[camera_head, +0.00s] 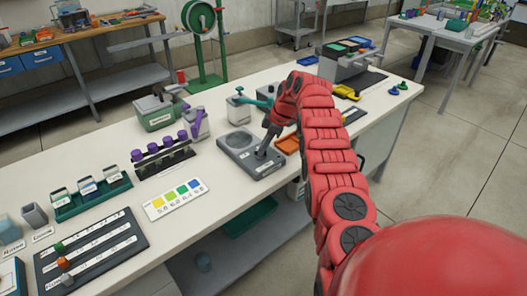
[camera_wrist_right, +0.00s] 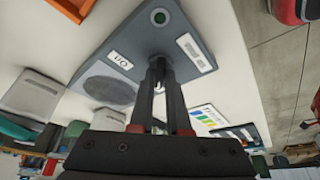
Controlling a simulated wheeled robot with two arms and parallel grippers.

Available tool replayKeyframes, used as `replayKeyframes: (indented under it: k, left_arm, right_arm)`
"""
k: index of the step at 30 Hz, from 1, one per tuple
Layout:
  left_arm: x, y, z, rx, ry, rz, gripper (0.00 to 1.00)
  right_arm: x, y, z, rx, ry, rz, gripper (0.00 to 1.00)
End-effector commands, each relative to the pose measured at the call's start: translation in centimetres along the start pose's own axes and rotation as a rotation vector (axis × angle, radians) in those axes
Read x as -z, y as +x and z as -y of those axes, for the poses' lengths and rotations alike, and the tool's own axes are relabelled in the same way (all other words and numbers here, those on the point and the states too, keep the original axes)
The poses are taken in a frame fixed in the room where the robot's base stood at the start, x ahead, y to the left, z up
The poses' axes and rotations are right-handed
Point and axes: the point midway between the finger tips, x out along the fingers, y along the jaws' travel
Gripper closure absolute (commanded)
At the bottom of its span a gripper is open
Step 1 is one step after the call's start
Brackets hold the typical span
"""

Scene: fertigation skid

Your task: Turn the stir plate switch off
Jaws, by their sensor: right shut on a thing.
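The stir plate (camera_head: 243,153) is a flat dark grey box near the front edge of the white bench, with a round disc (camera_head: 237,140) on its left part. My right gripper (camera_head: 261,154) reaches down onto its right part. In the right wrist view the stir plate (camera_wrist_right: 135,39) shows a 0/1 label (camera_wrist_right: 120,60), a green round light or button (camera_wrist_right: 160,17) and a white label strip. My right fingertips (camera_wrist_right: 158,62) are close together at its top face, shut on what appears to be the switch. They hide the switch, so its setting cannot be told. My left gripper is not in view.
An orange tray (camera_head: 288,144) lies close to the right of the stir plate. A card with coloured squares (camera_head: 175,199) and a rack with purple-capped items (camera_head: 162,157) are to the left. A small grey jar (camera_head: 238,109) stands behind. The bench front edge is close.

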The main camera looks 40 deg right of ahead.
Motion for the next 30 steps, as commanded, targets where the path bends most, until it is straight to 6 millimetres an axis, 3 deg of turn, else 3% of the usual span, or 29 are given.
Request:
replayKeyframes:
  k: [17,18,22,30]
  left_arm:
    - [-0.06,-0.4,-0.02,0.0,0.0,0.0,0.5]
    - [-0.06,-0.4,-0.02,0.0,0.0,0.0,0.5]
    - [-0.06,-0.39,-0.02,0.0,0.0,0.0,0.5]
    - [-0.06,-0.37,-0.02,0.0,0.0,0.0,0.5]
  right_arm:
    - [-0.1,0.32,0.28,0.014,-0.009,0.003,1.0]
    - [-0.1,0.33,0.27,0.014,-0.009,0.003,0.78]
    - [-0.07,0.24,0.2,0.011,-0.009,0.002,0.55]
    - [-0.05,0.09,0.1,0.007,-0.008,0.001,0.55]
